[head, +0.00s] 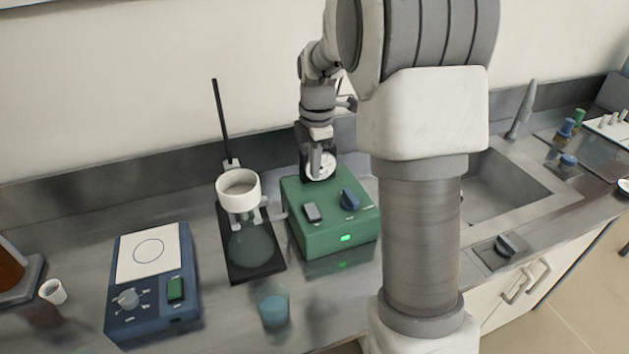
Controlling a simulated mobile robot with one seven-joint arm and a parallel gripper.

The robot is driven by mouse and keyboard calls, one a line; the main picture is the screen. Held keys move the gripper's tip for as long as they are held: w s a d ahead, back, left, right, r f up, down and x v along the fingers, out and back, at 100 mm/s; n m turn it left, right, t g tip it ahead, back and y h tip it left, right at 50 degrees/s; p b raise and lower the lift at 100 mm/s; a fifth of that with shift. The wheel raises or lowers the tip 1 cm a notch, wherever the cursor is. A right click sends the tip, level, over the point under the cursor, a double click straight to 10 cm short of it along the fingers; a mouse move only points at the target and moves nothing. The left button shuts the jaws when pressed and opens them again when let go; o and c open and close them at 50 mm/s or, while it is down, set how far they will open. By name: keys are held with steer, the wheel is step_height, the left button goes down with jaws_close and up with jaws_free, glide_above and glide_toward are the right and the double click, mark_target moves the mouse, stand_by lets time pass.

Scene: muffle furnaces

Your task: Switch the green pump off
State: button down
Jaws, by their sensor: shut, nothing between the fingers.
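The green pump (330,234) stands on the bench in the middle of the head view. My gripper (317,174) is shut and empty, pointing down in front of the gauge, above the back of the pump. It is behind the switch and apart from it in the picture; whether its tips touch the pump I cannot tell.
A funnel (238,186) on a stand with a flask (250,246) is close on the pump's left. A beaker of blue liquid (273,305) stands in front. A blue hotplate (153,282) is further left. A sink (497,190) lies right, partly behind my arm.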

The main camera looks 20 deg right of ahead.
mark_target(310, 206)
steer(key=shift+s+r, duration=0.1)
steer(key=shift+r, duration=0.45)
steer(key=w+b, duration=0.1)
steer(key=b, duration=0.1)
steer(key=shift+w+r+t+b, duration=0.1)
steer(key=shift+w+t+b, duration=0.1)
steer(key=shift+t+b, duration=0.15)
steer(key=f, duration=0.4)
steer(key=w+f, duration=0.1)
steer(key=f, duration=0.4)
steer(key=w+f, duration=0.1)
steer(key=f, duration=0.4)
